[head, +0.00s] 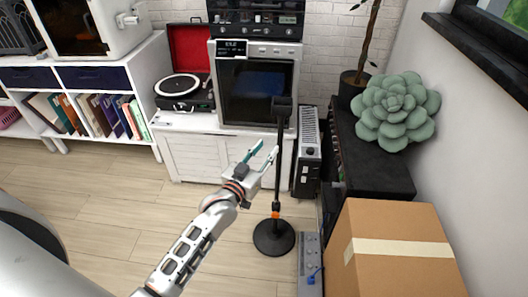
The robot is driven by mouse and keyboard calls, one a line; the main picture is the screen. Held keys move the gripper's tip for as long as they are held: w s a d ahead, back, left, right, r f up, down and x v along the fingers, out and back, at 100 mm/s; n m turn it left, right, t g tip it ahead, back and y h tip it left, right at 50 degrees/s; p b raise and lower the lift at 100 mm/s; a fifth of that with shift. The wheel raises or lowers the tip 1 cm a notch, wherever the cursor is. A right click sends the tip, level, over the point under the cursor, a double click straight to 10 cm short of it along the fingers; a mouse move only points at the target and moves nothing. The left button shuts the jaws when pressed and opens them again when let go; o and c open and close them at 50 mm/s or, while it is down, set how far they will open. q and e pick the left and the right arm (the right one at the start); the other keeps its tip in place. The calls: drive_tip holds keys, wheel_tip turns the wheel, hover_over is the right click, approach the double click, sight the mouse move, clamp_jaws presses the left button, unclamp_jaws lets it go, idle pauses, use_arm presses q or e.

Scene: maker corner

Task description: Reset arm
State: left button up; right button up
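My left arm reaches up from the lower middle of the head view. Its gripper (266,148) has two teal-padded fingers spread apart, with nothing visible between them. The gripper is in the air in front of the white cabinet, just left of a black stand's pole in the picture. I cannot tell whether it touches the pole. My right gripper is not in view.
The black stand (273,238) has a round floor base. A cardboard box (400,225) and a black cabinet (385,178) with a succulent (394,112) stand right. The white cabinet (195,155) and bookshelf (141,78) line the back. Floor at left is clear.

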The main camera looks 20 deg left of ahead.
use_arm(q)
drive_tip(key=shift+s, duration=0.35)
drive_tip(key=s+d+f+m+g+p, duration=0.1)
drive_tip(key=s+f, duration=0.4)
drive_tip(key=s, duration=0.5)
drive_tip(key=s+d+f+m+g+p, duration=0.1)
drive_tip(key=s+f+g, duration=0.3)
drive_tip(key=s, duration=0.7)
drive_tip(key=s+d+f+m+g+p, duration=0.1)
drive_tip(key=s+f+g+p, duration=0.1)
drive_tip(key=s+f, duration=0.4)
drive_tip(key=s+p, duration=0.1)
drive_tip(key=s, duration=0.4)
drive_tip(key=shift+d+h, duration=0.4)
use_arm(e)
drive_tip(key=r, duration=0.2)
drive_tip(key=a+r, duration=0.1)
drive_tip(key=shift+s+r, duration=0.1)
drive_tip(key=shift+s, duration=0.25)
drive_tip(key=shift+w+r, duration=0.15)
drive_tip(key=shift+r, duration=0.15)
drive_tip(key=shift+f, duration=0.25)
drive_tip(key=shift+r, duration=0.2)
